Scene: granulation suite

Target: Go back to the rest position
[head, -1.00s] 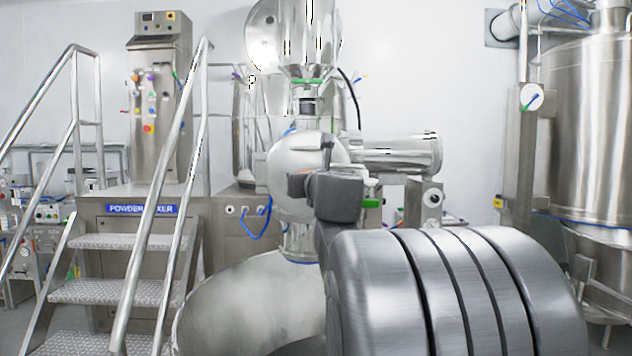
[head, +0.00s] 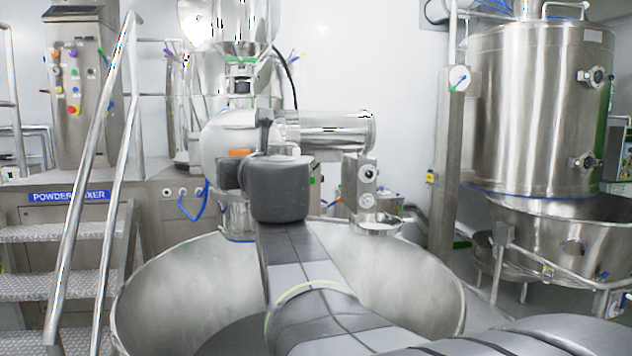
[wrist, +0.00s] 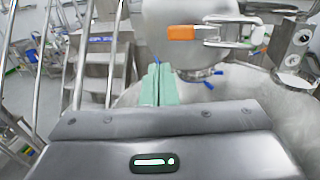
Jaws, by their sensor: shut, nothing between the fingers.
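My gripper (wrist: 157,84) shows in the wrist view as two pale green fingers lying together, with nothing between them. It points toward the steel mixer and a blue-handled fitting (wrist: 205,76) under its rounded body. In the head view my arm reaches forward over the large open steel bowl (head: 408,275), and its dark wrist end stands in front of the mixer (head: 236,128). The gripper itself is hidden there behind the wrist end.
Metal steps with a handrail (head: 82,185) stand on the left, beside the powder mixer cabinet (head: 150,205). A steel post (head: 446,165) and a large tank (head: 535,110) stand on the right. An orange part (wrist: 183,33) is on the mixer front.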

